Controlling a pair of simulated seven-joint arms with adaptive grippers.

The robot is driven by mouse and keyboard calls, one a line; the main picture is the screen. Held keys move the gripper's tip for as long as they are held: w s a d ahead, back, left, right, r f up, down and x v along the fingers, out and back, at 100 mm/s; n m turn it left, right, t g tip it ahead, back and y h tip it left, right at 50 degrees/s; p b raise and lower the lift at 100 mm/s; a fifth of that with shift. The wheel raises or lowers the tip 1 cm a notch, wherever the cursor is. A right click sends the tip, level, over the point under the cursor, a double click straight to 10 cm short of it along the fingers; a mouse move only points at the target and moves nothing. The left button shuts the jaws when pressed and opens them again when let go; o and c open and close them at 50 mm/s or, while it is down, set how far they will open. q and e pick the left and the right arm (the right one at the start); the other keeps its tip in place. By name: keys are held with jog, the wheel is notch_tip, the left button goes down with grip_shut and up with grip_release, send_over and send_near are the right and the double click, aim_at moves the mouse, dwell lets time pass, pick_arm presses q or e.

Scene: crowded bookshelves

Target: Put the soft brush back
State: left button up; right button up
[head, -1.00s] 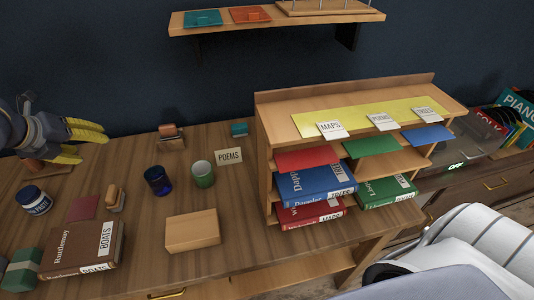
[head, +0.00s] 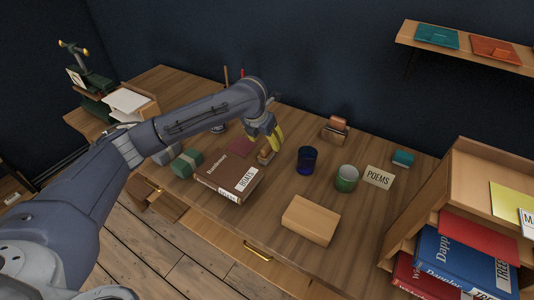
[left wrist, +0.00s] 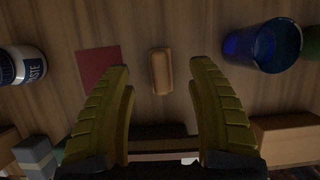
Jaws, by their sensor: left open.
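The soft brush, as I take it, is a small tan wooden block (head: 265,155) on the desk beside the brown BOATS book (head: 228,176). In the left wrist view the brush (left wrist: 161,71) lies between and just beyond the fingertips, untouched. My left gripper (head: 274,139) points down above it, with its yellow fingers apart. The left wrist view shows the fingers (left wrist: 160,85) wide open with nothing between them. A small wooden item (head: 335,128), perhaps a holder, stands further back on the desk. My right gripper is not in view.
A dark red square (left wrist: 99,70) and a paste jar (left wrist: 20,65) lie to one side. A blue cup (head: 307,160), a green jar (head: 347,178) and a POEMS card (head: 379,177) stand to the right. A wooden box (head: 311,220) is in front; the shelf unit (head: 482,165) is far right.

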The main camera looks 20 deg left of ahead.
aim_at(271, 149)
pick_arm(q)
jog(key=shift+x, duration=3.95)
jog(key=shift+c, duration=0.5)
grip_shut()
